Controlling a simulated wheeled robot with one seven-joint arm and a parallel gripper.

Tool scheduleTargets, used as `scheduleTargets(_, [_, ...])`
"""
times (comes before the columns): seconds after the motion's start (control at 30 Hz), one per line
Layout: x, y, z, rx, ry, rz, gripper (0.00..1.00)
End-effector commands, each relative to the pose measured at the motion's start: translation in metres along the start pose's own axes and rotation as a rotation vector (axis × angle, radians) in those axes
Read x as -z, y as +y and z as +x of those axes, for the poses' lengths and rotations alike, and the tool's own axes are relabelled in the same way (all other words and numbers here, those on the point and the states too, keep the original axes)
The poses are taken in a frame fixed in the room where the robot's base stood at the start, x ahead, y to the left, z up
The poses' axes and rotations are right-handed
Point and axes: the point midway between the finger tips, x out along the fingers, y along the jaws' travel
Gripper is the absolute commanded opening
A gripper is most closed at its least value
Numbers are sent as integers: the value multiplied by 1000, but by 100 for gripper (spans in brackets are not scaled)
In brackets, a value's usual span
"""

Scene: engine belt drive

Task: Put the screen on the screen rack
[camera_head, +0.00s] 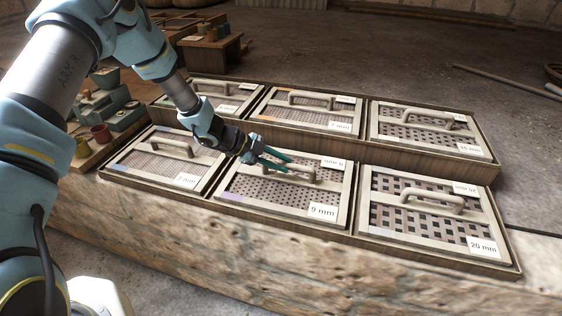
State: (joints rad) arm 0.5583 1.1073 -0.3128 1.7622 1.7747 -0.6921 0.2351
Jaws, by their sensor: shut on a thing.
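The wooden-framed screen marked 9 mm (262,190) lies in the middle of the front row of the rack, its perforated plate facing up. It looks level; I cannot tell whether it is fully seated. My gripper (287,163) comes in from the left and is shut on the screen's bar handle, hiding part of it. The screen rack (310,235) is a stepped wooden frame on a stone ledge, with a higher back row. The 20 mm screen (395,224) lies to the right, and another screen (150,163) lies to the left.
Three more handled screens, including one at the back right (420,135), fill the back row. A wooden stand with small pots (102,133) is left of the rack. A small table (212,50) stands behind. The floor (400,50) behind the rack is mostly clear.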

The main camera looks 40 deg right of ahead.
Motion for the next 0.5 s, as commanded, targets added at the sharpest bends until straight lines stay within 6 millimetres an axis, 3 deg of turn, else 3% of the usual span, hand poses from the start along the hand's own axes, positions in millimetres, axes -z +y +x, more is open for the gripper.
scheduleTargets(0.27, [1,-1,0,3,3,2,0])
scheduleTargets(0.3, [0,0,1,0,0,1,30])
scheduleTargets(0.5, [0,0,0,0,0,0,53])
